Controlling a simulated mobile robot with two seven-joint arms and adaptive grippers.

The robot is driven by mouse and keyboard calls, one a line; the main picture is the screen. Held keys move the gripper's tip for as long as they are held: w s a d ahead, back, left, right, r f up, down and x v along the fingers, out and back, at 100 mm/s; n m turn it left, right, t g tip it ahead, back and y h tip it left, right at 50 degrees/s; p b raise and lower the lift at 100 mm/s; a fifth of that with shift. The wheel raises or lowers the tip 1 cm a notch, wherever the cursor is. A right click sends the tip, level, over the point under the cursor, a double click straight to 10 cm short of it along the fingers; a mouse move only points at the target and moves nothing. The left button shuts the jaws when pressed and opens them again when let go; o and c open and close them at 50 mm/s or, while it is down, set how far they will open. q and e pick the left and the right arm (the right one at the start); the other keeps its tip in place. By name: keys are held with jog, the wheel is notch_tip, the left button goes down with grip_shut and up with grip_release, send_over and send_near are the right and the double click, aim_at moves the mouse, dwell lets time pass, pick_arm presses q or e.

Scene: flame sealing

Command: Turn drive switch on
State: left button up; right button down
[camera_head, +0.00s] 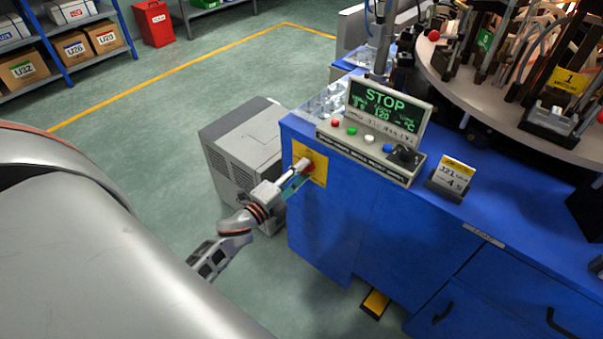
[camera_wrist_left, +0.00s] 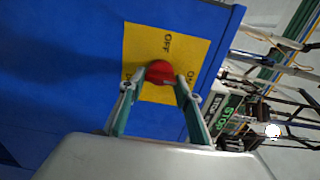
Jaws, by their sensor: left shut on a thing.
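The drive switch is a red knob on a yellow plate (camera_head: 319,161) on the side of the blue cabinet (camera_head: 345,220). In the left wrist view the red knob (camera_wrist_left: 159,72) sits between my fingertips, and the plate (camera_wrist_left: 146,42) reads "OFF" at one edge, with other lettering partly hidden. My left gripper (camera_head: 303,168) reaches the knob from the left and is shut on it; it also shows in the left wrist view (camera_wrist_left: 155,84). The display (camera_head: 385,108) on the cabinet top reads "STOP" in green. My right gripper is not in view.
A control box (camera_head: 365,148) with coloured buttons stands on the cabinet, beside a small sign (camera_head: 452,177). A grey unit (camera_head: 240,145) stands on the floor behind my gripper. A yellow pedal (camera_head: 375,303) lies at the cabinet's foot. A round table with tooling (camera_head: 480,95) is at the right.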

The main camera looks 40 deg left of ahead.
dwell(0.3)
pick_arm(q)
jog(key=o, duration=1.1)
jog(key=shift+s, duration=0.1)
jog(key=shift+s, duration=0.25)
jog(key=s+a, duration=0.1)
jog(key=s, duration=1)
jog(key=shift+s, duration=0.15)
